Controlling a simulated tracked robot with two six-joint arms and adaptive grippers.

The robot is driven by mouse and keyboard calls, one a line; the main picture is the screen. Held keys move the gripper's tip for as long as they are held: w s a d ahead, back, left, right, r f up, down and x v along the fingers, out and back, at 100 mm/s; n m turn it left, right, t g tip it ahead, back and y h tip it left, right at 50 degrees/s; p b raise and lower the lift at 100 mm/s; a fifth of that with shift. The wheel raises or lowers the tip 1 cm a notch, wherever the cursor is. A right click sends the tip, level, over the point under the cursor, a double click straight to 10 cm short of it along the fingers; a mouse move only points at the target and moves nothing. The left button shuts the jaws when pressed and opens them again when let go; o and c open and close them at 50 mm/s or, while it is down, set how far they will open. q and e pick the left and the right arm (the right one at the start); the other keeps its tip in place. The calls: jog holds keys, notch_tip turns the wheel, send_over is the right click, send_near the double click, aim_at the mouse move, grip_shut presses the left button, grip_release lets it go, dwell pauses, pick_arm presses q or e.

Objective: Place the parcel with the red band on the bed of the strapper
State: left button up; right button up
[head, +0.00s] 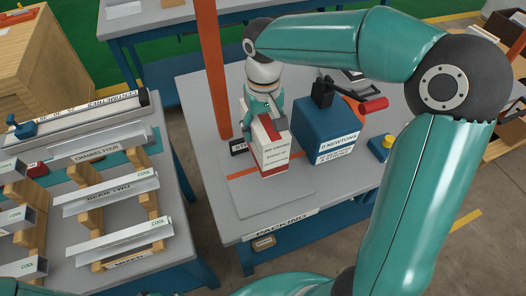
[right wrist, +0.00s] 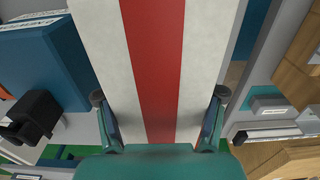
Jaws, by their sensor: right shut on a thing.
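The white parcel with the red band (head: 274,157) stands roughly upright at the packing table, with print on its side. My right gripper (head: 265,110) comes from above and is shut on its upper part. In the right wrist view the parcel (right wrist: 205,60) fills the space between the fingertips (right wrist: 160,98), its red band running lengthwise. The strapper shows as a tall orange post (head: 211,70) and a flat grey bed (head: 265,205) with an orange line. The parcel's lower end is over the bed's back part; I cannot tell whether it touches. My left gripper is out of view.
A yellow button (head: 387,142) is further right. The bed's front is clear. A rack of metal channels (head: 100,195) stands left.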

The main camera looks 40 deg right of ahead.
notch_tip(320, 180, down, 9)
jog(key=shift+r, duration=0.1)
jog(key=shift+s+a+f, duration=0.1)
jog(key=shift+s+f, duration=0.05)
jog(key=shift+f, duration=0.1)
jog(key=o, duration=1.5)
jog(key=shift+o, duration=0.2)
jog(key=shift+r, duration=0.1)
notch_tip(320, 180, up, 12)
jog(key=shift+f, duration=0.1)
